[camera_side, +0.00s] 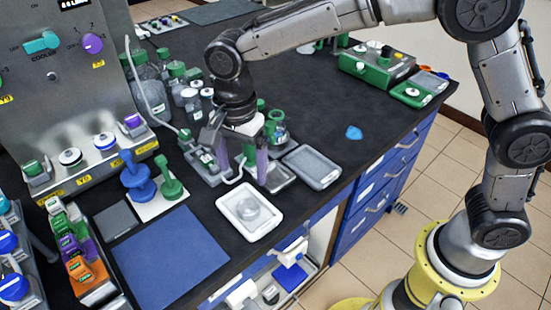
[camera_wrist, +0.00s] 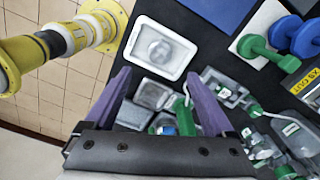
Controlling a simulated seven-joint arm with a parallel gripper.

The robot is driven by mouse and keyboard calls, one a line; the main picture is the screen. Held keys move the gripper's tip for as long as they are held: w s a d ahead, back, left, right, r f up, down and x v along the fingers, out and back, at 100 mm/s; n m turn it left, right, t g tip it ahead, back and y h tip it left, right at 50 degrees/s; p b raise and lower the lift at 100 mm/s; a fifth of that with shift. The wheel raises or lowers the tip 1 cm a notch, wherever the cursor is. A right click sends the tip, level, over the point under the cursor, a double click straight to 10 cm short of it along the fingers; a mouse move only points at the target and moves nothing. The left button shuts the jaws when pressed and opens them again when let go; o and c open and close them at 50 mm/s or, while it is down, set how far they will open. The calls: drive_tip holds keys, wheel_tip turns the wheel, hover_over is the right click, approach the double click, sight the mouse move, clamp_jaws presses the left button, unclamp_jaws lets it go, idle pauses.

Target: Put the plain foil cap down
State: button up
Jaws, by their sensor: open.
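A round, silvery-grey piece (camera_side: 254,208), which looks like the foil cap, lies in a white rectangular tray (camera_side: 230,197) near the bench's front edge. In the wrist view the round piece (camera_wrist: 160,50) sits near the middle of the white tray (camera_wrist: 136,36), beyond my fingertips. I cannot make out any marking on it. My gripper (camera_side: 243,176) has purple fingers spread apart, with nothing held between them. It points down just behind the white tray. In the wrist view my gripper (camera_wrist: 158,77) is apart from the round piece.
A grey tray (camera_side: 312,166) lies right of my gripper. Green-capped bottles (camera_side: 278,127) stand close behind it. Blue and green dumbbell-shaped pieces (camera_side: 137,178) stand at left on a white pad. A blue mat (camera_side: 172,258) lies bare at the front left. The bench's right side is mostly clear.

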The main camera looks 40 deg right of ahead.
drive_tip(key=shift+r, duration=0.1)
drive_tip(key=s+d+r+n+t, duration=0.2)
drive_tip(key=s+d+r+n, duration=0.25)
drive_tip(key=s+d, duration=0.4)
drive_tip(key=s+d+r+n+t, duration=0.2)
drive_tip(key=s+d+r+n, duration=0.3)
drive_tip(key=d, duration=0.6)
drive_tip(key=s+d+f+n+t, duration=0.1)
drive_tip(key=s+d+n, duration=0.3)
drive_tip(key=s, duration=0.4)
drive_tip(key=shift+s+d+f+t, duration=0.2)
drive_tip(key=shift+d+f+t, duration=0.1)
drive_tip(key=shift+f, duration=0.1)
